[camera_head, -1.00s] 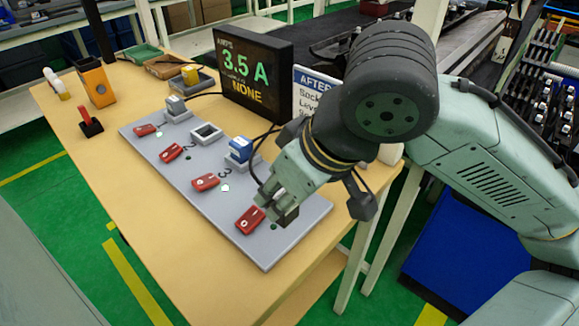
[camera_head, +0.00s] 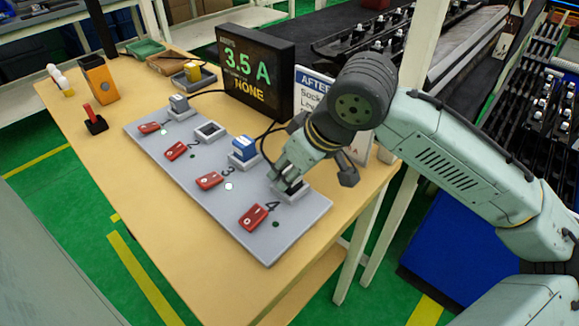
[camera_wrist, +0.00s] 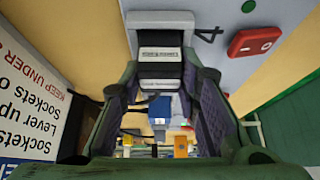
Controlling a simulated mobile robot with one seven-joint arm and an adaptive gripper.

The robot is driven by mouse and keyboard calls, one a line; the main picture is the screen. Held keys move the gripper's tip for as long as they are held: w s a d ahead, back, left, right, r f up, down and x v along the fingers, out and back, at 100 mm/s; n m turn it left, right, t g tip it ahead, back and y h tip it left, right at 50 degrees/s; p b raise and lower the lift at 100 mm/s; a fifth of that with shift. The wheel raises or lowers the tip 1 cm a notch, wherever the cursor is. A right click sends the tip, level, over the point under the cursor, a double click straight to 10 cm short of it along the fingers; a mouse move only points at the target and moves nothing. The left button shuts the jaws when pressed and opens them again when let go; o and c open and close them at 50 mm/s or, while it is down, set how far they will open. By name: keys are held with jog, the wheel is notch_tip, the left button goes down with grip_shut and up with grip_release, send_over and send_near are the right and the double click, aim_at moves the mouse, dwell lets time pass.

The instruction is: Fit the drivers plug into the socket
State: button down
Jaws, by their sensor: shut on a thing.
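My gripper (camera_head: 287,183) is shut on a black plug (camera_wrist: 160,70) with a pale label, whose writing I cannot read. In the head view my fingers hide most of the plug. It is at the grey socket numbered 4 (camera_head: 296,195), at the right end of the grey board (camera_head: 215,208). In the wrist view the plug's far end meets or overlaps the rim of this socket (camera_wrist: 160,17); I cannot tell how deep it sits. The red lever of socket 4 (camera_head: 253,216) is in front of the socket, apart from my gripper.
Socket 1 holds a grey plug (camera_head: 179,103); socket 2 (camera_head: 210,131) is empty; socket 3 holds a blue plug (camera_head: 243,147). A display (camera_head: 255,70) reads 3.5 A and NONE. A sign (camera_head: 310,88) stands behind my gripper. A yellow plug (camera_head: 193,72) lies in a tray.

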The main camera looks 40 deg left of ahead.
jog(key=shift+f, duration=0.1)
jog(key=shift+f, duration=0.15)
jog(key=c, duration=1.2)
grip_release()
jog(key=shift+d+r, duration=0.1)
jog(key=shift+r, duration=0.3)
jog(key=b+v, duration=0.1)
jog(key=v, duration=1)
jog(key=shift+s+d+r+b, duration=0.1)
jog(key=shift+d+r+b, duration=0.05)
jog(key=shift+r+b, duration=0.2)
